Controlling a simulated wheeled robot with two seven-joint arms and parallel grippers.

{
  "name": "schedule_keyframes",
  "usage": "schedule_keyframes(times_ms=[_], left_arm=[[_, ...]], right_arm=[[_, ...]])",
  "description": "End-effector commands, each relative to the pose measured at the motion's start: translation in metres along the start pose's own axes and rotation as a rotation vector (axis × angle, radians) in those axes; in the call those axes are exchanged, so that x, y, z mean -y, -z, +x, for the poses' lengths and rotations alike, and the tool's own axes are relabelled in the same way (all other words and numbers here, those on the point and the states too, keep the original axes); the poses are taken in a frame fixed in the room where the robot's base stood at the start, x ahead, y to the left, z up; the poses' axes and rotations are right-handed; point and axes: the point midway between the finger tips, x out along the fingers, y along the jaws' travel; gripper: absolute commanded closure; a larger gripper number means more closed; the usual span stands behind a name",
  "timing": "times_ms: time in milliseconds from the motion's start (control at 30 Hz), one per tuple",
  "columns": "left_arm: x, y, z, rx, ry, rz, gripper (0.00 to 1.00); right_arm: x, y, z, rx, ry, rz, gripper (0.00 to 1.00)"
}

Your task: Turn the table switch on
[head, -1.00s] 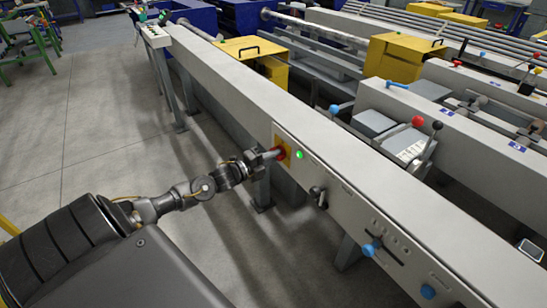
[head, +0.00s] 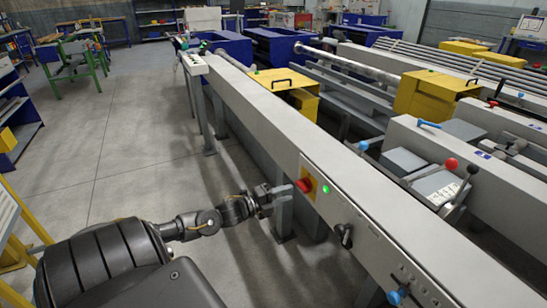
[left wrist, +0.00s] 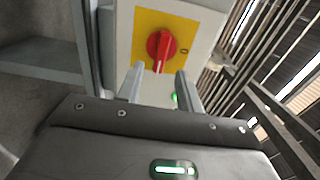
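The table switch is a red rotary knob (head: 304,185) on a yellow plate (head: 309,178), on the side face of the long grey table (head: 270,117). A green lamp (head: 326,189) beside it is lit. My left gripper (head: 287,190) is just left of the knob, apart from it. In the left wrist view the knob (left wrist: 161,46) lies beyond the two fingers (left wrist: 155,88), which are spread with nothing between them. The knob's white-marked handle points down in that view. My right gripper is not in view.
Further along the table face are a black knob (head: 344,234) and a blue knob (head: 397,296). Levers with red and black balls (head: 451,163) stand behind the table. A yellow frame (head: 22,245) is at the left. Open floor lies left of the table.

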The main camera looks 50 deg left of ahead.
Motion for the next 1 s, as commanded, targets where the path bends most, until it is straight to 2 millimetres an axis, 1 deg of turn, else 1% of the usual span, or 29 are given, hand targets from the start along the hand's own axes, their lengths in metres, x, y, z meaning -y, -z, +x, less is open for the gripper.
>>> schedule_keyframes(times_ms=[33,100,200,333,500,800,1000], left_arm=[[-0.001,0.001,-0.011,0.000,-0.004,-0.001,0.64],[-0.001,0.000,-0.022,0.001,-0.004,-0.001,0.64],[0.000,0.000,-0.035,0.000,-0.002,0.000,0.64],[-0.001,0.000,-0.047,0.000,-0.002,0.000,0.64],[0.000,0.000,-0.051,0.001,0.001,0.001,0.64],[0.000,0.000,-0.051,0.001,0.001,0.000,0.64],[0.000,0.000,-0.051,0.001,0.001,0.000,0.64]], right_arm=[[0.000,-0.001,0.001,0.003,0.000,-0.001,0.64],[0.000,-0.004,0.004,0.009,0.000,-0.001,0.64],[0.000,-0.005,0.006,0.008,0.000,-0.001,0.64],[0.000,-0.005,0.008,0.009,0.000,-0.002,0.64],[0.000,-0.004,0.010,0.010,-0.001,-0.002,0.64],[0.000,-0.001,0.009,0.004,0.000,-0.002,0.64],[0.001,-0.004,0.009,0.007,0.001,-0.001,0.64]])
